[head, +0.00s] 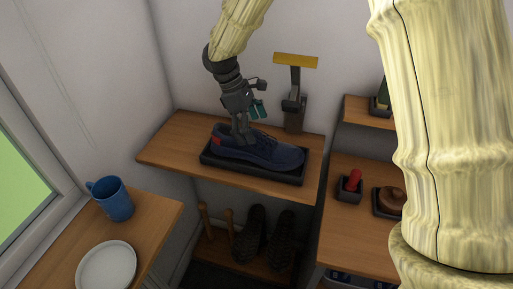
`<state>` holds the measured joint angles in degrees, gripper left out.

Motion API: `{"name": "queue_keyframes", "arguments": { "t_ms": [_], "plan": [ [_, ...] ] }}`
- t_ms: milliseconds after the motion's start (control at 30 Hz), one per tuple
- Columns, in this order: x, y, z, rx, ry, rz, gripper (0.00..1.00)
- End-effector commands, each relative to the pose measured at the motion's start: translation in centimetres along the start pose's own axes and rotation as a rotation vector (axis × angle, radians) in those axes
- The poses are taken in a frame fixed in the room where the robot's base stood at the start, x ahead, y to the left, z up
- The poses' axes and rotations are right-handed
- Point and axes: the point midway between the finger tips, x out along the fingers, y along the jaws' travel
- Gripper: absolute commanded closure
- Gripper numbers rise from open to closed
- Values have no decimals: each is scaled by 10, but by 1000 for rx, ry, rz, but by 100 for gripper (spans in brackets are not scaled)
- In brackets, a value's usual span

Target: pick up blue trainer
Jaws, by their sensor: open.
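The blue trainer (262,149) lies in a dark tray (252,170) on the wooden shelf in the middle of the head view. Its toe points right and its red heel patch is at the left. My gripper (243,137) points down at the trainer's opening near the heel end. Its fingertips overlap the shoe in this view. I cannot tell whether they touch it or reach inside it. The gripper is open, and part of the collar is hidden behind the fingers.
A yellow-topped stand (295,92) rises right behind the trainer. A blue mug (112,198) and a white plate (106,267) are on the left ledge. A red object (351,182) and a brown object (390,200) sit on the right shelf. Dark boots (252,235) stand below.

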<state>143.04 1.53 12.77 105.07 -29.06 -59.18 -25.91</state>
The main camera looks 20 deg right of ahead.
Motion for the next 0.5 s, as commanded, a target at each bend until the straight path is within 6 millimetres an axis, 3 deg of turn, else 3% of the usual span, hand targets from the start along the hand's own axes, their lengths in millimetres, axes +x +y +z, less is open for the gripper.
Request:
{"name": "queue_keyframes", "arguments": {
  "t_ms": [167, 500],
  "plan": [
    [8, -2, -2, 0, -1, -2, 0],
    [47, -6, -9, -1, 0, 0, 0]
  ]
}}
